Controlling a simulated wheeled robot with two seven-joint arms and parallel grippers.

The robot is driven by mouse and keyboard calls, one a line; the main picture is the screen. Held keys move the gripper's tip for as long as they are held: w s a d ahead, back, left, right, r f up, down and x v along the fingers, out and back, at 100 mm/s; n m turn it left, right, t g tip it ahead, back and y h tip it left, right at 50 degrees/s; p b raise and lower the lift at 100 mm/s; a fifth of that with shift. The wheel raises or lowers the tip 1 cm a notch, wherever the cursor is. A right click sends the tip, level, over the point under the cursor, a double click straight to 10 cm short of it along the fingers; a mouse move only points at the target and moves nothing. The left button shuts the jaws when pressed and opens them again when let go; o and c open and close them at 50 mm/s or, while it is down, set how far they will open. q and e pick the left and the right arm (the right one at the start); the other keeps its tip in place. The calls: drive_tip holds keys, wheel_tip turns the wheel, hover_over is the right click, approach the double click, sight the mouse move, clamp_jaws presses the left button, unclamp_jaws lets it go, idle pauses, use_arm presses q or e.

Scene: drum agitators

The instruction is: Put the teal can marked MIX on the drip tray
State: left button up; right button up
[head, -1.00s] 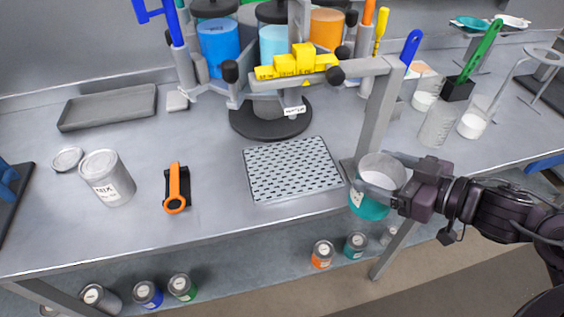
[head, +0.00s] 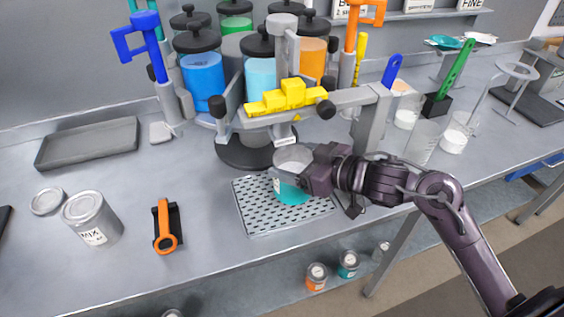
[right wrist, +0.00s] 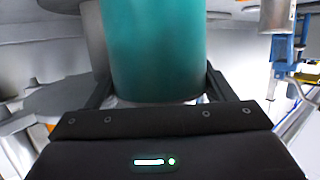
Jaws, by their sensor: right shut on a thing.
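The teal can (head: 291,190) has a grey upper part and a white label too small and covered to read. My right gripper (head: 300,172) is shut on it from the right and holds it upright over the perforated drip tray (head: 256,219). I cannot tell whether its base touches the tray. In the right wrist view the can's teal side (right wrist: 155,50) stands between the two fingers; its top is out of frame. My left gripper is not in view.
A grey can marked MIX (head: 92,220) and its lid (head: 47,201) stand at left, near an orange-handled tool (head: 166,226). The agitator's frame with a yellow block (head: 288,97) rises behind the drip tray. Beakers (head: 423,141) stand at right.

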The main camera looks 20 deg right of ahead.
sight(278, 153)
drive_tip(key=w+a, duration=0.2)
drive_tip(key=shift+w, duration=0.35)
drive_tip(key=shift+f, duration=1.7)
drive_tip(key=shift+f, duration=0.1)
drive_tip(key=o, duration=1.7)
drive_tip(key=shift+f, duration=0.1)
drive_tip(key=shift+r, duration=0.2)
drive_tip(key=shift+s+d, duration=0.25)
drive_tip(key=shift+s, duration=0.1)
drive_tip(key=v, duration=1.1)
drive_tip(key=shift+s+r, duration=0.15)
drive_tip(key=shift+d, duration=0.1)
